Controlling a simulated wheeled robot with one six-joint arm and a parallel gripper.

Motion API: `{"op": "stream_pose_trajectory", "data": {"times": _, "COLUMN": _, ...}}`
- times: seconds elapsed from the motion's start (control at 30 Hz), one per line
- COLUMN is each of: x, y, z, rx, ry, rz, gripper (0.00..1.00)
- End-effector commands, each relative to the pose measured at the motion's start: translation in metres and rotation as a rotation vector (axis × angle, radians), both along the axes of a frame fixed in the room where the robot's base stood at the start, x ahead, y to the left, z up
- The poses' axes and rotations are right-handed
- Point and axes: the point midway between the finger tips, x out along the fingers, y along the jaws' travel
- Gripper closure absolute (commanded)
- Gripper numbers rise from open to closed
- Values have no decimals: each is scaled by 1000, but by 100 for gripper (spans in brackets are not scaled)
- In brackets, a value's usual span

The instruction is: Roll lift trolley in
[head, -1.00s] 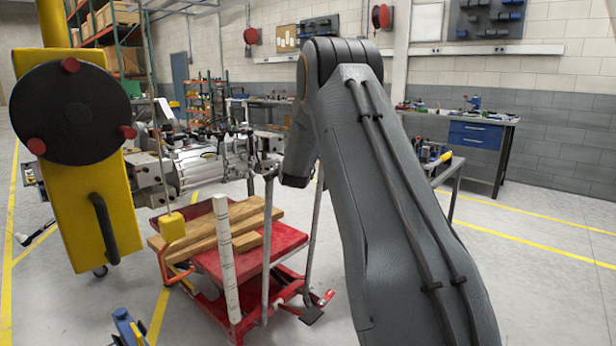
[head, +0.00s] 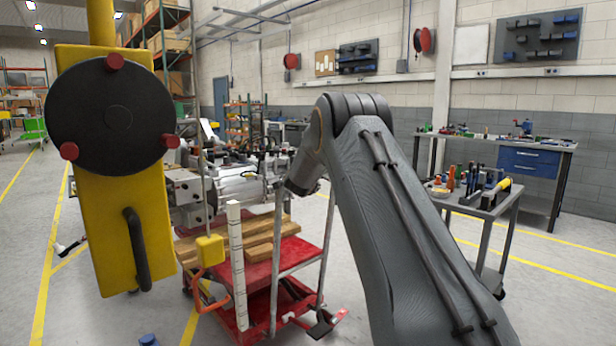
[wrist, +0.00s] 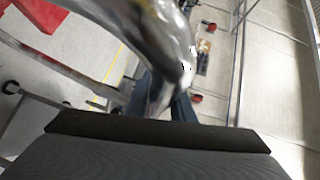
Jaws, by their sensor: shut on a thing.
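The red lift trolley (head: 275,272) stands low in front of me, left of my arm, with wooden boards lying on its top. Two grey handle uprights (head: 327,245) rise from its near side towards my wrist. In the wrist view a shiny curved metal handle bar (wrist: 165,45) crosses close to the camera. My gripper (wrist: 180,106) is shut on this bar; its fingers are mostly hidden behind the bar and the dark wrist housing. In the head view my wrist end is at the top of the handle, and the fingers cannot be made out.
A yellow hoist body (head: 95,215) with a black disc hangs close at left. A marked white post (head: 237,270) and yellow block (head: 210,250) stand before the trolley. A metal engine assembly (head: 235,185) is behind it. A tool cart (head: 480,208) is at right. Open floor shows between.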

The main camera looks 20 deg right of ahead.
Motion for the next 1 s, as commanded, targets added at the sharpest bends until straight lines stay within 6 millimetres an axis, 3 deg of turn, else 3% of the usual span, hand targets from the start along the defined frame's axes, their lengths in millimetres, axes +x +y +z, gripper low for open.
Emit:
{"op": "stream_pose_trajectory", "data": {"times": 0.03, "x": 0, "y": -5, "z": 14, "rx": -5, "ry": -22, "rz": -9, "gripper": 100}}
{"op": "stream_pose_trajectory", "data": {"times": 0.37, "x": 1, "y": -4, "z": 15, "rx": -4, "ry": -23, "rz": -9, "gripper": 100}}
{"op": "stream_pose_trajectory", "data": {"times": 0.4, "x": 1, "y": -5, "z": 15, "rx": -4, "ry": -23, "rz": -9, "gripper": 75}}
{"op": "stream_pose_trajectory", "data": {"times": 0.5, "x": 1, "y": -4, "z": 13, "rx": -4, "ry": -20, "rz": -8, "gripper": 60}}
{"op": "stream_pose_trajectory", "data": {"times": 0.83, "x": 1, "y": 2, "z": 7, "rx": -2, "ry": -10, "rz": -1, "gripper": 60}}
{"op": "stream_pose_trajectory", "data": {"times": 1.0, "x": -10, "y": 7, "z": 8, "rx": 0, "ry": -9, "rz": -1, "gripper": 60}}
